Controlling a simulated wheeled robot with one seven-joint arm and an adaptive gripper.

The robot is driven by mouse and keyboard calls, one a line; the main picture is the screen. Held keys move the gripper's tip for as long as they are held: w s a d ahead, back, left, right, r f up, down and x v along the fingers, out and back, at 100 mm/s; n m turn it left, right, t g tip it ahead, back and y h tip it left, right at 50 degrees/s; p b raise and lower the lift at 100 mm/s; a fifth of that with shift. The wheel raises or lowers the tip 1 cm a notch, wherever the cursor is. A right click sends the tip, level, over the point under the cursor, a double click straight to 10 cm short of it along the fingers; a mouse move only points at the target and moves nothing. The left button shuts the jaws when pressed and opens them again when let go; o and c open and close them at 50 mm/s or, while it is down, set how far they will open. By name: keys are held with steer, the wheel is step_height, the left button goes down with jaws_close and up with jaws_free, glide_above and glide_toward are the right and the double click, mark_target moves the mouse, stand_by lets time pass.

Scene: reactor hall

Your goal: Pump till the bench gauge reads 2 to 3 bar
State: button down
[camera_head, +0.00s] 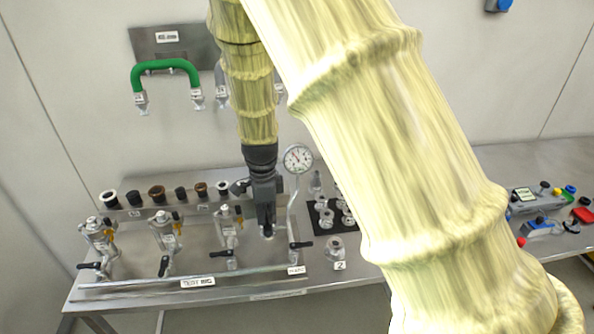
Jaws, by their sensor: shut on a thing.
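The bench gauge (298,158) is a round white dial on a bent metal pipe at the back of the steel bench. Its needle is too small to read surely. My gripper (267,226) points straight down just left of the gauge pipe. It is shut on what appears to be the pump handle, mostly hidden between the fingers. A small metal base (267,236) shows directly under the fingertips.
Several valves (168,232) with black levers stand left on the steel bench (240,291). Caps or rings (157,193) line a shelf behind. A black mat (329,216) with metal fittings lies right of the gauge. Green hose (166,66) hangs on the wall. My arm hides the centre right.

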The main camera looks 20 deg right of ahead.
steer(key=shift+w, duration=0.1)
steer(key=shift+w+d+r, duration=0.1)
steer(key=shift+w+r, duration=0.1)
steer(key=shift+r, duration=0.25)
steer(key=shift+w+r, duration=0.2)
steer(key=shift+r, duration=0.25)
steer(key=r, duration=0.1)
steer(key=s+r, duration=0.1)
steer(key=shift+r, duration=0.3)
steer(key=shift+w+r, duration=0.25)
steer(key=shift+r, duration=0.4)
steer(key=shift+s+r, duration=0.1)
steer(key=shift+s, duration=0.05)
